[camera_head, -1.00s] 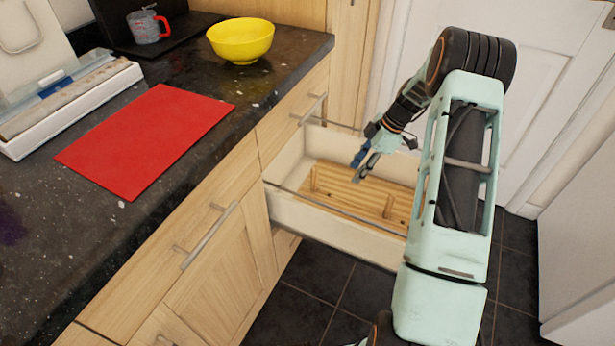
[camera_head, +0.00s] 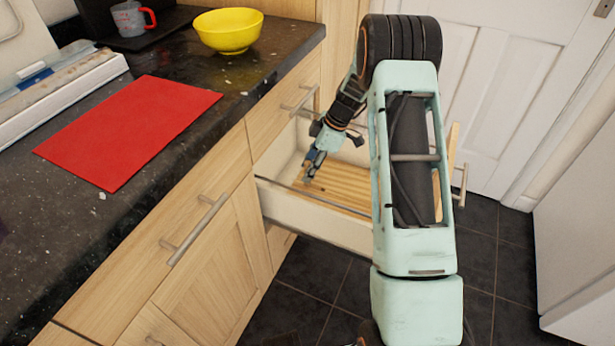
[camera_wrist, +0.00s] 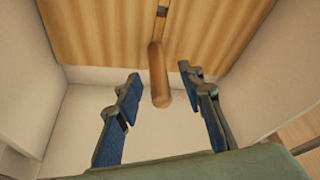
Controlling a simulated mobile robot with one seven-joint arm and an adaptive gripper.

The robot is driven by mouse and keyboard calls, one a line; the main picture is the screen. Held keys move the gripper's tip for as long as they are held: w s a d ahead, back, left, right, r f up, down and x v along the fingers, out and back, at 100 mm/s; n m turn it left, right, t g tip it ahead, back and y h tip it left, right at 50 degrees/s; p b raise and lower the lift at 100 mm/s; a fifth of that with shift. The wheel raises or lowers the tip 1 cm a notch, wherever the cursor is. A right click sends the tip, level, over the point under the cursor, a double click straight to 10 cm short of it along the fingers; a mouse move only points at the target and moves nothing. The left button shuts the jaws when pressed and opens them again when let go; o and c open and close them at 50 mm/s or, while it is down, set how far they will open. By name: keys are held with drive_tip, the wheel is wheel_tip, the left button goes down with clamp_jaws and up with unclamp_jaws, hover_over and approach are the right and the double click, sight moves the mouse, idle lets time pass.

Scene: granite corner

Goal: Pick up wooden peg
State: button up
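The wooden peg (camera_wrist: 157,72) shows in the wrist view as a brown rod with a rounded end towards the camera, above the slatted wooden board (camera_wrist: 100,30) in the drawer. My gripper (camera_wrist: 160,76) is open, with one blue-padded finger on each side of the peg in that view. Gaps show on both sides, and the depth between fingertips and peg is hard to tell. In the head view my gripper (camera_head: 309,176) points down into the open drawer (camera_head: 315,213), over the left part of the board. The peg is not distinguishable there.
The drawer's pale walls stand close around my gripper. The dark counter (camera_head: 190,150) lies to the left with a red mat (camera_head: 128,130), a yellow bowl (camera_head: 229,32) and a mug (camera_head: 131,18). A white door (camera_head: 500,90) stands behind.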

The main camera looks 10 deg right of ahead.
drive_tip(key=shift+a+f, duration=0.2)
drive_tip(key=shift+f, duration=0.15)
drive_tip(key=shift+c, duration=0.2)
clamp_jaws()
drive_tip(key=shift+r, duration=0.1)
